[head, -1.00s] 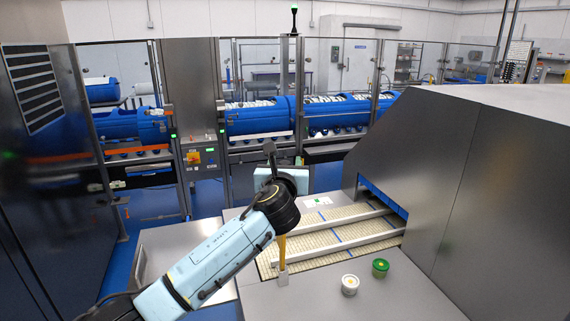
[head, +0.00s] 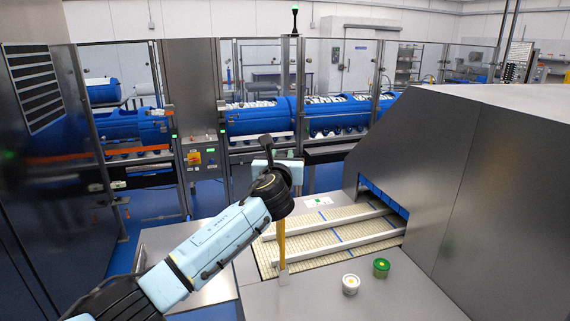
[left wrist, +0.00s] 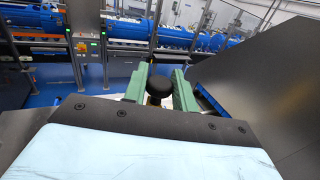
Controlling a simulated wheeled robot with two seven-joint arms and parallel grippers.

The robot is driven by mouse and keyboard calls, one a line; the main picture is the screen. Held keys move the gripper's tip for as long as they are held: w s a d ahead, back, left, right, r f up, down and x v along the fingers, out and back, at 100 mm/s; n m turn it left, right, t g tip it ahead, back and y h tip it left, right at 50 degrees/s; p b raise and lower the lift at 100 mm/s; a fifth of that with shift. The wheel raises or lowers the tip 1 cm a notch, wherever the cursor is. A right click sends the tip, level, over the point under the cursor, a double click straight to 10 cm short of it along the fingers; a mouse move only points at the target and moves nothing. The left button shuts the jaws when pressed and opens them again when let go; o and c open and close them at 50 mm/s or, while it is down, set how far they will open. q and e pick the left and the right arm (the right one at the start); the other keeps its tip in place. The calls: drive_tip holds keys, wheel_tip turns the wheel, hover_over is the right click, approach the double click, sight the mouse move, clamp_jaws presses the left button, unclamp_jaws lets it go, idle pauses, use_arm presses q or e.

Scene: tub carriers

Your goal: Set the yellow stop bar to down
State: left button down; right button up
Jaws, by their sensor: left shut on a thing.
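The yellow stop bar (head: 282,240) stands roughly upright from a small grey bracket at the near edge of the beige conveyor belt (head: 330,238). A bit of yellow shows just below the knob. My right gripper is in neither view.
A large steel hood (head: 460,180) covers the belt's right end. White guide rails (head: 345,246) run along the belt.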

use_arm(q)
drive_tip(key=w, duration=0.1)
drive_tip(key=w+a+b, duration=0.1)
drive_tip(key=w, duration=0.1)
drive_tip(key=w+a+b, duration=0.1)
drive_tip(key=w, duration=0.1)
drive_tip(key=shift+w+a+f, duration=0.15)
drive_tip(key=shift+w+f, duration=0.05)
drive_tip(key=shift+f, duration=0.05)
drive_tip(key=c, duration=1.2)
unclamp_jaws()
drive_tip(key=shift+s, duration=0.15)
drive_tip(key=s, duration=1.3)
drive_tip(key=shift+b, duration=0.45)
drive_tip(key=shift+c, duration=0.4)
